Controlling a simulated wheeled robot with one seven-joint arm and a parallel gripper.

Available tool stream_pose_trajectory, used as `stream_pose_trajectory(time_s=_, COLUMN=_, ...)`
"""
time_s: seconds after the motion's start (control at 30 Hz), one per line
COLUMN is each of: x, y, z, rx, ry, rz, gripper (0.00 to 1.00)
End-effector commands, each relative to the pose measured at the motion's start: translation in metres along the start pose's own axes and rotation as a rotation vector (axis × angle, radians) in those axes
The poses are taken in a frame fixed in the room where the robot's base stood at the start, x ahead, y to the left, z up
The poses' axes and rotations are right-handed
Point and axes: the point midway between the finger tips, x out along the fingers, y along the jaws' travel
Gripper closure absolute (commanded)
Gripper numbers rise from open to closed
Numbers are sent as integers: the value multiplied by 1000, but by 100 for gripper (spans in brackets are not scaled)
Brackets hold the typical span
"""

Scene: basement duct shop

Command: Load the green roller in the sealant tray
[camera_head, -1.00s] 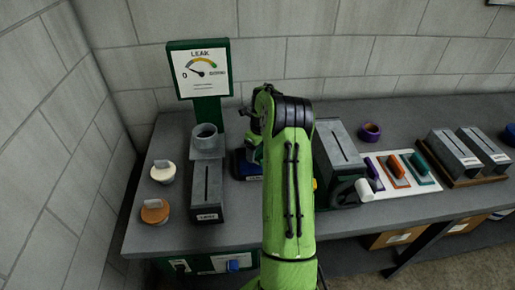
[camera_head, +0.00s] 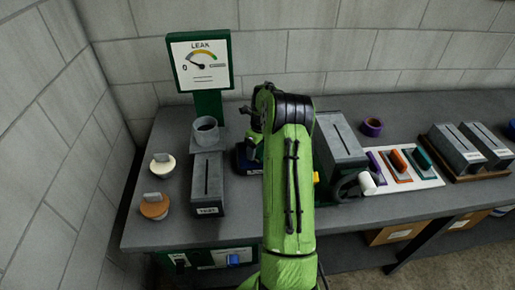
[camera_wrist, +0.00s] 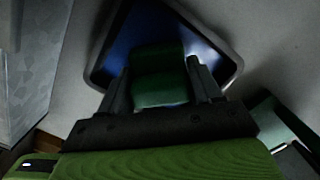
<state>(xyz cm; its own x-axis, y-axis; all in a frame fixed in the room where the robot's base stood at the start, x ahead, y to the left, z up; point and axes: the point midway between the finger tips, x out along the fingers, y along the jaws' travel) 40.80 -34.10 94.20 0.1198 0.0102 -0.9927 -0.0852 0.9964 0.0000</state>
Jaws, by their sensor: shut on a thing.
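The green roller (camera_wrist: 158,85) sits between the two fingers of my gripper (camera_wrist: 158,70) in the wrist view, and the gripper is shut on it. The blue sealant tray (camera_wrist: 115,45) with a dark rim lies beneath and around the roller in that view; I cannot tell whether they touch. In the head view the tray (camera_head: 240,163) shows only partly, left of my arm. There my arm hides most of the gripper and the roller.
A grey slotted duct box (camera_head: 208,185) stands left of the tray, and another (camera_head: 342,145) right of my arm. A gauge sign marked LEAK (camera_head: 202,62) stands behind. Orange (camera_head: 154,206) and white (camera_head: 162,165) round pieces lie left. A white board (camera_head: 420,181) holds coloured hand tools.

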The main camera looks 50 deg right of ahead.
Motion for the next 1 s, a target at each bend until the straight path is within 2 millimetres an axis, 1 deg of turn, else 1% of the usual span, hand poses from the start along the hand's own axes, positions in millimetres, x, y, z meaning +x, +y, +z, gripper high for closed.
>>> stream_pose_trajectory(time_s=0.67, x=9, y=0, z=-1, rx=0, ry=0, rz=0, gripper=60)
stream_pose_trajectory(time_s=1.0, x=9, y=0, z=-1, rx=0, ry=0, rz=0, gripper=60)
